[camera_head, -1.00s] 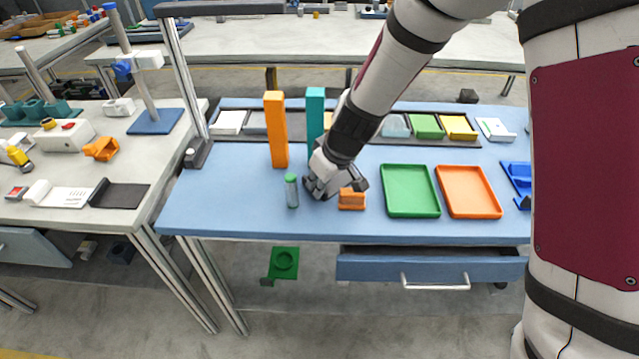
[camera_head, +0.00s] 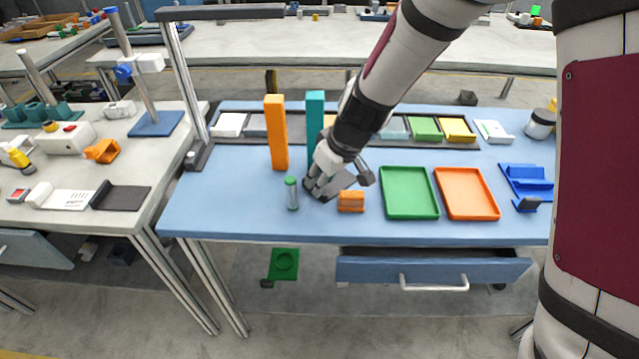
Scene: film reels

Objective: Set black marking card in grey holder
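My gripper (camera_head: 340,183) is low over the middle of the blue table, behind a small orange block (camera_head: 351,202). Its fingers look spread apart. A small grey, slanted piece (camera_head: 342,181) shows between them; I cannot tell whether it is the grey holder or whether the gripper touches it. I cannot make out a black marking card on the blue table; my arm covers part of the card row at the back. A flat black piece (camera_head: 121,197) lies on the left table, beside a white printed one.
A green-capped tube (camera_head: 292,193) stands left of my gripper. Tall orange (camera_head: 276,132) and teal (camera_head: 315,115) blocks stand behind it. Green (camera_head: 409,213) and orange (camera_head: 468,214) trays and a blue rack (camera_head: 527,183) lie right. The table's left front is clear.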

